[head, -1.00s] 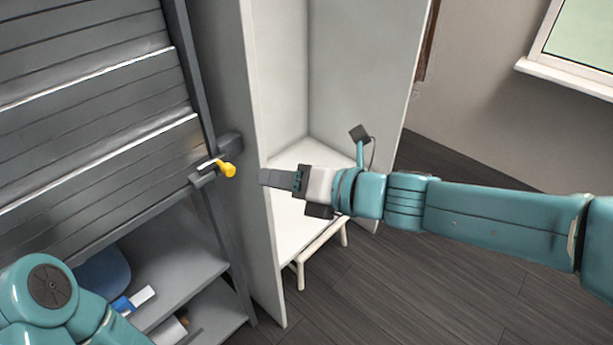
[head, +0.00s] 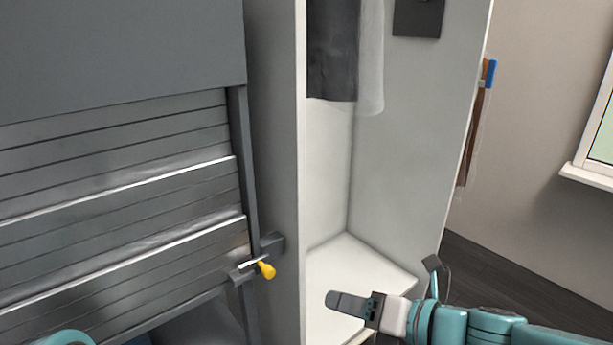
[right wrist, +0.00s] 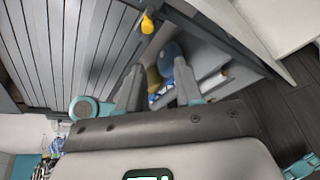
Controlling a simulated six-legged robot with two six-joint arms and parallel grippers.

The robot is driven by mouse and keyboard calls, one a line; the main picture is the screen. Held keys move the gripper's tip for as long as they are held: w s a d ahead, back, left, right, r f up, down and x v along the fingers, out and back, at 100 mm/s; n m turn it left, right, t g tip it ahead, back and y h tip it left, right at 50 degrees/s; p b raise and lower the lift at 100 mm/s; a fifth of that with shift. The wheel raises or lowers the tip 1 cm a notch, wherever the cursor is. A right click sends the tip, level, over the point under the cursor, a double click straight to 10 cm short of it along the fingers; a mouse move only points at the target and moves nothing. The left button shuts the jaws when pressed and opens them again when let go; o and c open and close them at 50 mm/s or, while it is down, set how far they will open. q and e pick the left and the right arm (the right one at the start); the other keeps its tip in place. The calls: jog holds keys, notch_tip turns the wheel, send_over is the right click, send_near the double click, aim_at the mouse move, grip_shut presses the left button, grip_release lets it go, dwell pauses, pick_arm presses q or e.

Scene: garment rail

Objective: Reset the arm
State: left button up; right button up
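My right arm (head: 480,325) reaches in from the lower right in the head view. Its gripper (head: 345,302) is seen from the side, in front of the white seat of the open wardrobe. In the right wrist view its two fingers (right wrist: 158,68) stand apart with nothing between them, so it is open and empty. Of my left arm, only a teal piece (head: 65,338) shows at the bottom left of the head view. The left gripper is out of sight.
A grey slatted shutter (head: 120,220) with a yellow-knobbed latch (head: 265,269) stands at left. The white wardrobe (head: 395,170) holds a dark hanging garment (head: 331,50). A window (head: 600,130) is at right. The shelf below the shutter shows a blue item (right wrist: 172,62).

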jog(key=s+f+m+g+h+p, duration=0.1)
jog(key=s+f+m+g+p, duration=0.1)
jog(key=f+m, duration=0.8)
jog(key=s+f+m+g+h+p, duration=0.25)
jog(key=f+m, duration=0.25)
jog(key=f, duration=0.9)
pick_arm(q)
notch_tip(320, 180, up, 6)
jog(key=p, duration=0.1)
jog(key=shift+r, duration=0.2)
pick_arm(e)
jog(key=s+d+f+m+g+h, duration=0.3)
jog(key=s+f+m, duration=0.8)
jog(key=m, duration=1.2)
jog(key=shift+s+f+g, duration=0.15)
jog(key=shift+s+g, duration=0.5)
jog(key=shift+s, duration=0.4)
pick_arm(q)
jog(key=shift+w, duration=0.1)
pick_arm(e)
jog(key=shift+w, duration=0.1)
pick_arm(q)
jog(key=shift+c, duration=1)
pick_arm(e)
jog(key=shift+d, duration=0.1)
